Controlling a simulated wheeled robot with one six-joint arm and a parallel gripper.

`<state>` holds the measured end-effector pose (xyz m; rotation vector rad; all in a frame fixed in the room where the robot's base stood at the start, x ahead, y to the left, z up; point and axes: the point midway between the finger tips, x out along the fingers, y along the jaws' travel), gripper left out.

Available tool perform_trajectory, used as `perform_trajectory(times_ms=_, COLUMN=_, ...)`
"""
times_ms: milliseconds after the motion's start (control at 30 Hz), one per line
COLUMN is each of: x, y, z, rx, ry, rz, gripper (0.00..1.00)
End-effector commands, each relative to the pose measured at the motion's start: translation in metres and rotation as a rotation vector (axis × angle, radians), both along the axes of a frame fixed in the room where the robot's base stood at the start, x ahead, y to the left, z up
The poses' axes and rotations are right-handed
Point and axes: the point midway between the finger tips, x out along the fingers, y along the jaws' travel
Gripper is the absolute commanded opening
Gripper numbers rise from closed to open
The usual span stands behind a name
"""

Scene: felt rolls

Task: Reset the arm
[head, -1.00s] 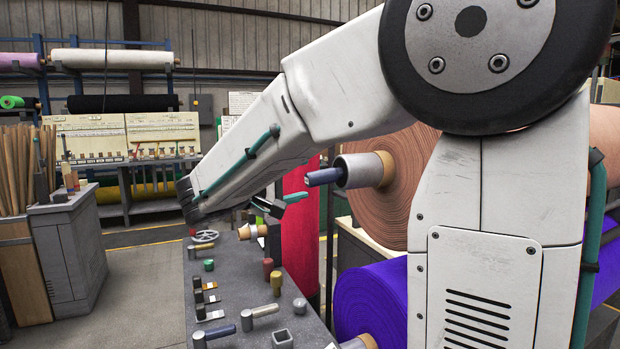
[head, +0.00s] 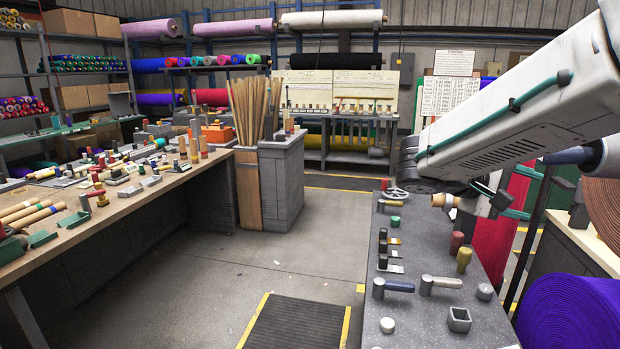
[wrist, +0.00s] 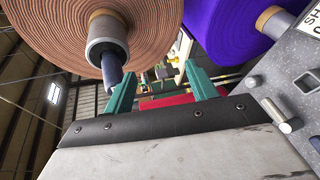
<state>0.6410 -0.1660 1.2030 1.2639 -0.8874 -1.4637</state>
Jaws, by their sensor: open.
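My white arm (head: 530,115) reaches in from the right edge in the head view. My gripper (head: 526,192) hangs beyond the right side of a dark grey bench, in front of a red felt roll (head: 518,182). In the wrist view its two teal fingers (wrist: 157,80) stand wide apart with nothing between them. A tan felt roll (wrist: 165,22) with a grey core and blue-grey spindle end (wrist: 111,70) is near the left finger in that picture. A purple roll (wrist: 225,20) is beyond the right finger. I cannot tell exact distances to them.
The grey bench (head: 405,335) carries handled tools, small blocks and a handwheel (head: 396,193). A wooden workbench (head: 150,195) full of parts stands at the left. A grey cabinet (head: 281,185) and roll racks are behind. The floor (head: 270,255) between benches is clear, with a dark mat (head: 297,322).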

Motion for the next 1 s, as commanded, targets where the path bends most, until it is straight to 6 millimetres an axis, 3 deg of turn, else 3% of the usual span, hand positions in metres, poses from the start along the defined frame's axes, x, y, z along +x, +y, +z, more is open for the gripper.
perform_trajectory(times_ms=100, x=-0.058, y=0.013, z=-0.045, rx=0.301, ry=0.079, rz=-0.057, gripper=0.57)
perform_trajectory(times_ms=200, x=-0.107, y=0.037, z=-0.076, rx=0.569, ry=0.094, rz=-0.093, gripper=0.57)
perform_trajectory(times_ms=400, x=-0.179, y=0.102, z=-0.111, rx=1.055, ry=-0.011, rz=-0.116, gripper=0.57)
perform_trajectory(times_ms=500, x=-0.199, y=0.126, z=-0.115, rx=1.211, ry=-0.09, rz=-0.118, gripper=0.57)
perform_trajectory(times_ms=600, x=-0.212, y=0.138, z=-0.113, rx=1.292, ry=-0.161, rz=-0.124, gripper=0.57)
perform_trajectory(times_ms=1000, x=-0.22, y=0.135, z=-0.104, rx=1.301, ry=-0.224, rz=-0.111, gripper=0.57)
